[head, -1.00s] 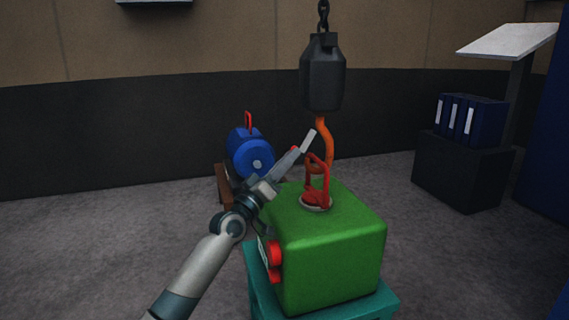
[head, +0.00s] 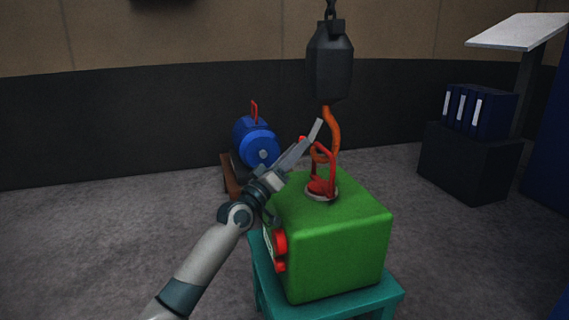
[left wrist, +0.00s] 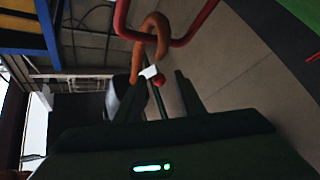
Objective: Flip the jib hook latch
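The orange jib hook (head: 331,128) hangs under a dark hook block (head: 330,62). It passes through the red lifting loop (head: 333,165) on top of the green casting (head: 332,238); the hook (left wrist: 151,32) and loop (left wrist: 204,22) also show in the left wrist view. A small red knob (left wrist: 159,80) and a pale piece (left wrist: 149,72) show at the hook's opening, probably parts of the latch. My left gripper (head: 310,138) is beside the hook, on its left. Its fingers (left wrist: 155,95) are apart, with the knob just past and between their tips. Contact cannot be told. My right gripper is out of view.
The green casting stands on a teal stand (head: 262,285). A blue casting (head: 256,142) with a red loop rests on a brown support behind left. A dark cabinet (head: 465,160) with blue binders (head: 480,112) stands at right. Floor between is clear.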

